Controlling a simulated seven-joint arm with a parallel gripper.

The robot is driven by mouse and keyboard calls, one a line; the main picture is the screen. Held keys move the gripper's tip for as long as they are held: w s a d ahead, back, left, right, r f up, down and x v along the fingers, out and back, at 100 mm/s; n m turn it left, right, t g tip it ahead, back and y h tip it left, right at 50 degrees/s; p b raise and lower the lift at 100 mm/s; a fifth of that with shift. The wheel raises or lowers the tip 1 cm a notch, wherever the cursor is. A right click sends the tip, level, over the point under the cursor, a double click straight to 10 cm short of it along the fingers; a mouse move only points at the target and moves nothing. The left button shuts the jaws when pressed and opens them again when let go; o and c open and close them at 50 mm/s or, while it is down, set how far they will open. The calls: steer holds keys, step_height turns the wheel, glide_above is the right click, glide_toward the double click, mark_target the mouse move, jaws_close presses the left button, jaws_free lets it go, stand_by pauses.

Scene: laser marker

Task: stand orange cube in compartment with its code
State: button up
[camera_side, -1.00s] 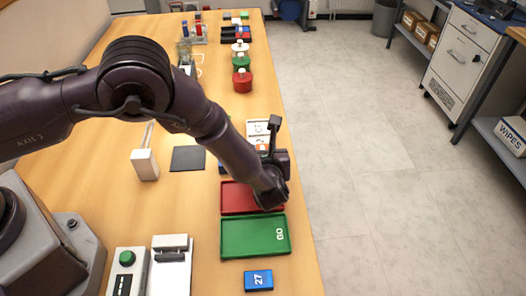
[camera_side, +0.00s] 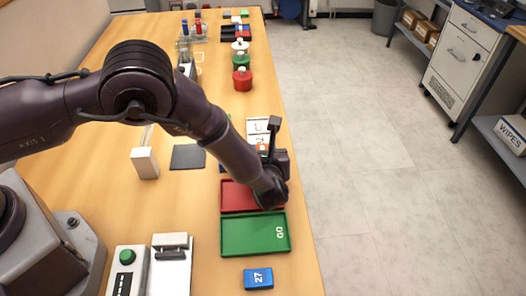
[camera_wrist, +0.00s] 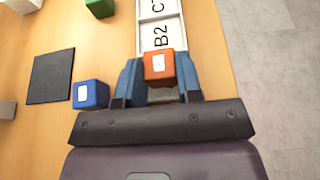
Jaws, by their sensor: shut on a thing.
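My gripper (camera_wrist: 159,78) is shut on the orange cube (camera_wrist: 159,67), with one blue finger on each side. The cube has a white label on its upper face. The white compartment tray (camera_wrist: 160,9) lies just beyond and partly behind the cube; its codes B2 and a partly cut one starting with C show. In the side view the tray (camera_side: 257,126) lies near the table's right edge, and a sliver of orange shows by my gripper. The cube's underside and the near compartment are hidden, so I cannot tell whether it touches the tray.
A blue cube (camera_wrist: 90,95) and a dark square pad (camera_wrist: 52,76) lie left of my gripper. A green cube (camera_wrist: 100,7) is farther off. A red tray (camera_side: 233,198) and a green tray (camera_side: 255,236) lie nearer the camera.

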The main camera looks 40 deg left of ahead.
steer(key=shift+f, duration=0.1)
stand_by(0.3)
steer(key=o, duration=1)
steer(key=shift+o, duration=0.2)
steer(key=shift+s+d, duration=0.1)
steer(key=shift+d, duration=0.05)
steer(key=v, duration=1.2)
steer(key=shift+s+d+r, duration=0.2)
steer(key=shift+s+r, duration=0.05)
